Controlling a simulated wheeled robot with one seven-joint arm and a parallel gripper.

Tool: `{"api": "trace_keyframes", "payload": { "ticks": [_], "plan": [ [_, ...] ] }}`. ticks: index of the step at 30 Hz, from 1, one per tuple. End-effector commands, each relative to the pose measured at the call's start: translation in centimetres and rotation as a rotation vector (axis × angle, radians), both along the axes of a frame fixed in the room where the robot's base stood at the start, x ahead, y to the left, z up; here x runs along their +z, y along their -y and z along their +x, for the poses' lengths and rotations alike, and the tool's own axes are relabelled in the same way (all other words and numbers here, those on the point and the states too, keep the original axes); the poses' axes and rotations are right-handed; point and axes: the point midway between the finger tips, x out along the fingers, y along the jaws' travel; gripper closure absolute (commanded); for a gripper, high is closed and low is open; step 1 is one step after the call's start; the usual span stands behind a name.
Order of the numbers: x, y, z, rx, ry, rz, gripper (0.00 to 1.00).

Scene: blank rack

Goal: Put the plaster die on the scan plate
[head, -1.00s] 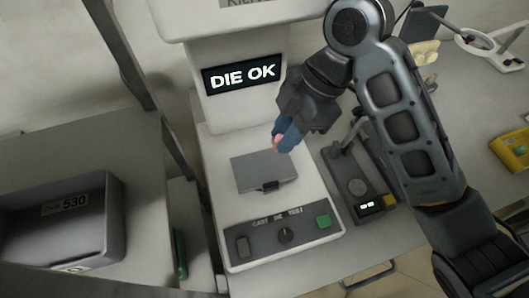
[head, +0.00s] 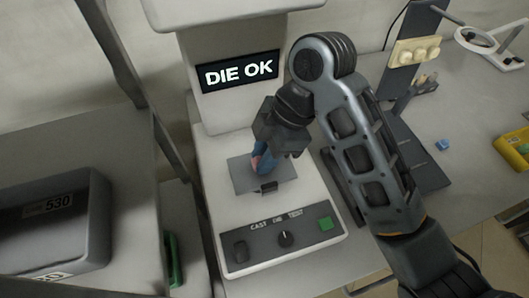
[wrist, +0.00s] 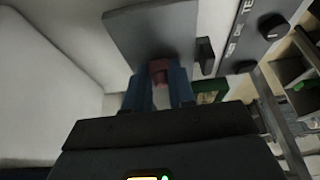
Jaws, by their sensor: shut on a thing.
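My gripper (head: 259,158) has blue fingers and is shut on the small pinkish plaster die (head: 256,163). In the wrist view the die (wrist: 158,68) sits between the fingertips (wrist: 160,84), its end reaching past them. The scan plate (head: 284,173) is a flat grey square on the white test machine, with a small black block at its front edge. It also shows in the wrist view (wrist: 150,30). The die is over the plate in the head view; I cannot tell whether it touches. The fingers hide part of the die.
The machine's screen (head: 241,72) reads "DIE OK". A control panel (head: 278,238) with knobs and a green button lies in front of the plate. A grey bin (head: 50,225) marked 530 stands at left. A yellow tray (head: 512,150) is at far right.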

Motion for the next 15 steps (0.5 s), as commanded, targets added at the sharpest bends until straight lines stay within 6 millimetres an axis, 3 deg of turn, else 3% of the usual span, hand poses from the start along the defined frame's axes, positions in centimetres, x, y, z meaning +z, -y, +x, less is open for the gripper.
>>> {"api": "trace_keyframes", "payload": {
  "ticks": [3, 4, 6, 12, 15],
  "plan": [
    [-0.38, 0.00, -0.01, 0.000, 0.000, 0.000, 1.00],
    [-0.37, 0.00, -0.01, 0.000, 0.000, 0.000, 0.75],
    [-0.29, 0.00, 0.00, 0.000, 0.000, 0.000, 0.68],
    [-0.29, 0.00, -0.01, 0.000, 0.000, 0.000, 0.50],
    [-0.28, 0.00, 0.00, 0.000, 0.000, 0.000, 0.50]
  ]
}}
